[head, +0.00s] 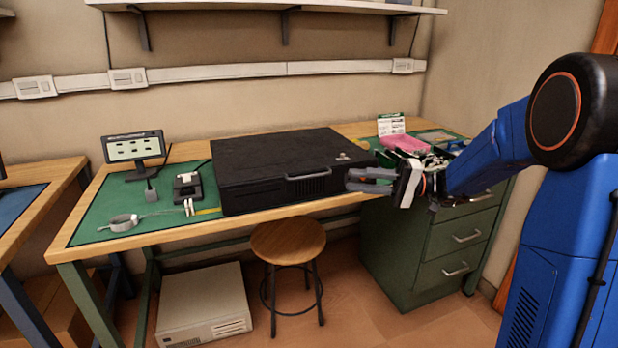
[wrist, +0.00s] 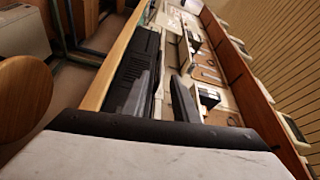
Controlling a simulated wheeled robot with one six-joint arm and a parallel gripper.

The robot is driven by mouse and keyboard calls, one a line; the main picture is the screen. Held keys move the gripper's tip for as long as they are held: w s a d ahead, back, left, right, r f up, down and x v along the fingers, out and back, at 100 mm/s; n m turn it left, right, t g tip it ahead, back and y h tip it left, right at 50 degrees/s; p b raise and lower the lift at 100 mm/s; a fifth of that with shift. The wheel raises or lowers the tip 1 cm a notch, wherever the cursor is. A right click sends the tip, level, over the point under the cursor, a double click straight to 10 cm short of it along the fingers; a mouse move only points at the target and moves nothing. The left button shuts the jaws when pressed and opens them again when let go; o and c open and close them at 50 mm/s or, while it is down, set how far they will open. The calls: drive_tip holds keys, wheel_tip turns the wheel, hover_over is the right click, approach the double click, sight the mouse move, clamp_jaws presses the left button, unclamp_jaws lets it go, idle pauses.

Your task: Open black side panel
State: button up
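A large black computer case (head: 262,197) lies flat on the workbench. Its broad black side panel (head: 280,152) faces up and looks closed. A grey handle (head: 308,173) shows on the front side near the right end. My gripper (head: 350,181) is just right of the case's front right corner, with its fingers pointing left towards it. The fingers are apart with nothing seen between them. In the wrist view my gripper (wrist: 157,88) also shows spread fingers, with the dark case (wrist: 140,52) beyond them; contact cannot be told there.
A green mat (head: 90,222) covers the workbench. A pink item (head: 404,143) lies behind my gripper.

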sight(309, 177)
drive_tip(key=a, duration=0.8)
drive_tip(key=w+a+r, duration=0.1)
drive_tip(key=a, duration=0.4)
drive_tip(key=shift+a, duration=0.1)
clamp_jaws()
idle(1.1)
